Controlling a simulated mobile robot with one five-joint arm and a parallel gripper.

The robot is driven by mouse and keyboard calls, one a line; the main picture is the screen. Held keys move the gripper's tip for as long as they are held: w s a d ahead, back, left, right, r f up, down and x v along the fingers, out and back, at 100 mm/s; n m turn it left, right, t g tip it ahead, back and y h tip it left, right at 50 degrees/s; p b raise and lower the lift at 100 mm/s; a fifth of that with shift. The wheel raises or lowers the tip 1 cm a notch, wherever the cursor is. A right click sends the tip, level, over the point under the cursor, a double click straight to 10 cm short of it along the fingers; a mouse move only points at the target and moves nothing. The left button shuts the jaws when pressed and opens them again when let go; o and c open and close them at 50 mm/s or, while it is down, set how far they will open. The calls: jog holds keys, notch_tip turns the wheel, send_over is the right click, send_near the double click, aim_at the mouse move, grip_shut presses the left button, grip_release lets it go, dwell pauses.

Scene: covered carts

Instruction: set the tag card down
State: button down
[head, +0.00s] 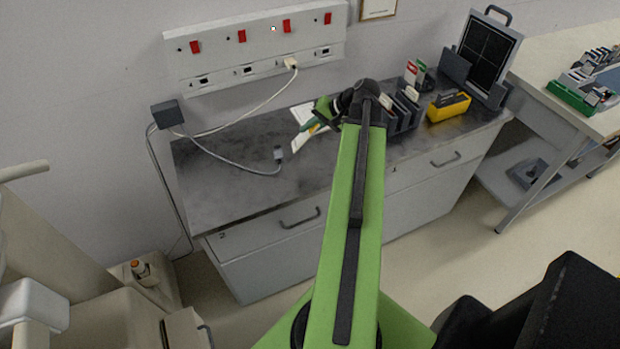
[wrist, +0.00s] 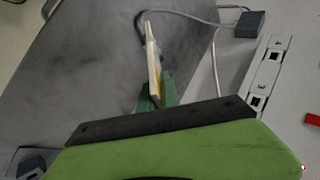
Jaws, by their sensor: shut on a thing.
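My gripper (head: 313,125) is shut on the tag card (wrist: 153,60), in front of the wall over the grey countertop (head: 225,185). In the wrist view the card is a thin, pale, nearly edge-on plate with some yellow near the green fingertips (wrist: 157,95), and it sticks out past them. In the head view the card (head: 303,113) is whitish, and the fingers cover part of it. I cannot tell whether its lower edge touches the countertop.
A dark rack (head: 403,110) and a yellow tape dispenser (head: 449,106) stand to the right. A socket panel (head: 260,45) is on the wall. The countertop's left front is clear.

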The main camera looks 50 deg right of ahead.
jog(key=shift+s+d+f+m+t+y, duration=0.15)
jog(key=shift+s+f+m+t+y, duration=0.05)
jog(key=shift+m+t+y, duration=0.25)
jog(key=shift+s+r+y, duration=0.1)
jog(key=shift+r+y, duration=0.15)
jog(key=shift+r, duration=0.15)
jog(key=b, duration=1)
send_over(310, 162)
notch_tip(310, 162, down, 10)
jog(key=shift+d+f, duration=0.1)
jog(key=c, duration=1.8)
grip_release()
jog(key=shift+o, duration=0.2)
jog(key=p+v, duration=0.5)
jog(key=v, duration=0.3)
